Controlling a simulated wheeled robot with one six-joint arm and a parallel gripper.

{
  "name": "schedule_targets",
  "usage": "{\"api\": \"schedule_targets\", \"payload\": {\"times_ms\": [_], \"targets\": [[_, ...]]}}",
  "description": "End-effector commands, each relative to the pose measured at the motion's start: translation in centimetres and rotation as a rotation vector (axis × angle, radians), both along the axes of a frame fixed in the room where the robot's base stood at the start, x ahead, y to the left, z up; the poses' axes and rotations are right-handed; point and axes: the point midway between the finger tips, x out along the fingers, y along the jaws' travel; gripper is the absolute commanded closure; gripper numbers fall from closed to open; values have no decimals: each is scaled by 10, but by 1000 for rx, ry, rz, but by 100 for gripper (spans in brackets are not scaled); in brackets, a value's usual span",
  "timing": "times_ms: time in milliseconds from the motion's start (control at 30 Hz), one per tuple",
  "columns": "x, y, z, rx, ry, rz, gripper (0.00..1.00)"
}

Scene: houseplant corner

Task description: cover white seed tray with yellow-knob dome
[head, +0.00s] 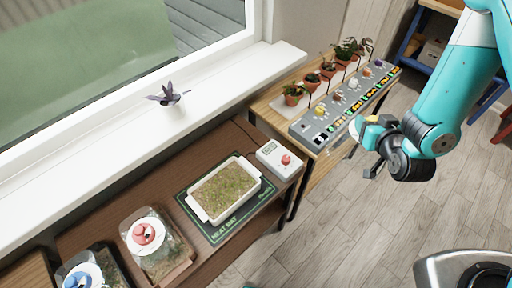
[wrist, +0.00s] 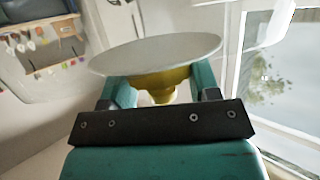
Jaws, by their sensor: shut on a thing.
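The white seed tray (head: 257,186), filled with green-brown growth, sits uncovered on the dark heat mat (head: 216,237) on the brown bench. My gripper (head: 369,126) is up at the right, well away from the tray, above the floor near the plant shelf. In the wrist view my gripper (wrist: 158,92) is shut on the yellow knob (wrist: 160,82) of the dome, with the knob between its teal fingers. The dome's white top disc (wrist: 160,52) lies just beyond the knob. Its clear shell is hard to make out in both views.
A dome with a red knob (head: 144,233) and one with a blue knob (head: 77,281) stand left of the mat. A white control box (head: 279,158) is right of it. Potted plants (head: 292,95) and a long grey panel (head: 345,104) line the shelf. The window sill holds a small plant (head: 168,97).

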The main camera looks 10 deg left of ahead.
Motion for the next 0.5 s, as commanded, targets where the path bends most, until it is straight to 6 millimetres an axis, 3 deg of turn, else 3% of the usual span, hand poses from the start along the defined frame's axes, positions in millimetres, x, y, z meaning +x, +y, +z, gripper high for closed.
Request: {"api": "schedule_targets", "payload": {"times_ms": [33,100,267,400,500], "targets": [[8,26,-13,2,-8,57,100],[16,65,-19,4,-7,143,100],[18,161,-23,7,-7,371,100],[-3,247,-17,10,-5,594,100],[-26,299,-10,9,-6,747,100]]}}
